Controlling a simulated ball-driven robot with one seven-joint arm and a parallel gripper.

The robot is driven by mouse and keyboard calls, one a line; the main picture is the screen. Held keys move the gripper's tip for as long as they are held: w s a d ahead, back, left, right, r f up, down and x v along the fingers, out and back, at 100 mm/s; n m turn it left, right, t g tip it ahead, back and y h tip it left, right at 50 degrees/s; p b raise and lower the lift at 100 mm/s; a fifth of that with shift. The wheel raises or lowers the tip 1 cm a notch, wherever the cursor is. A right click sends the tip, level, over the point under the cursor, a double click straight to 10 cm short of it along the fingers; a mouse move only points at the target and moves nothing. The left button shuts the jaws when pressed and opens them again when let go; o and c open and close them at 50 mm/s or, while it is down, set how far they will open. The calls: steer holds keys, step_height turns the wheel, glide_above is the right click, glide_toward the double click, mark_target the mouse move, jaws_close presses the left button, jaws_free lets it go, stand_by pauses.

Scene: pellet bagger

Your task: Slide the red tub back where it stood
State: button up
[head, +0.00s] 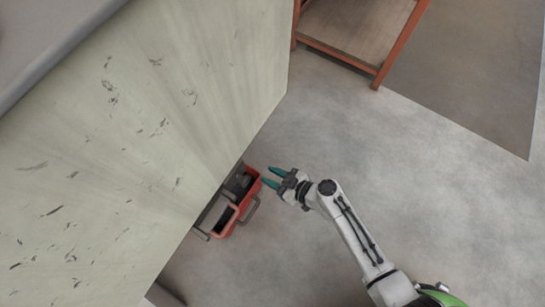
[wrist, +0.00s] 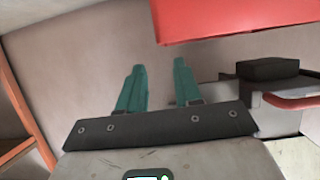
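The red tub (head: 257,184) sits low against the foot of the big pale panel in the head view, partly hidden beneath its edge. Its inside looks dark, and a grey handle (head: 250,211) stands on its near side. In the wrist view a large red surface, apparently the tub (wrist: 235,20), fills the upper right. My gripper (head: 267,177) points at the tub's upper right end in the head view, close to it; I cannot tell whether it touches. Its teal fingers (wrist: 160,78) stand apart in the wrist view with nothing visible between them.
The pale scuffed panel (head: 150,120) fills the left of the head view. An orange-framed rack (head: 345,57) stands at the top; an orange post (wrist: 22,115) shows in the wrist view. The grey floor (head: 430,190) right of the tub is open.

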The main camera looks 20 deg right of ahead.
mark_target(247, 165)
steer(key=b+x, duration=0.2)
steer(key=x, duration=0.8)
steer(key=shift+w+a+b, duration=0.25)
steer(key=shift+w+b, duration=0.1)
steer(key=shift+b, duration=0.05)
jaws_close()
stand_by(1.3)
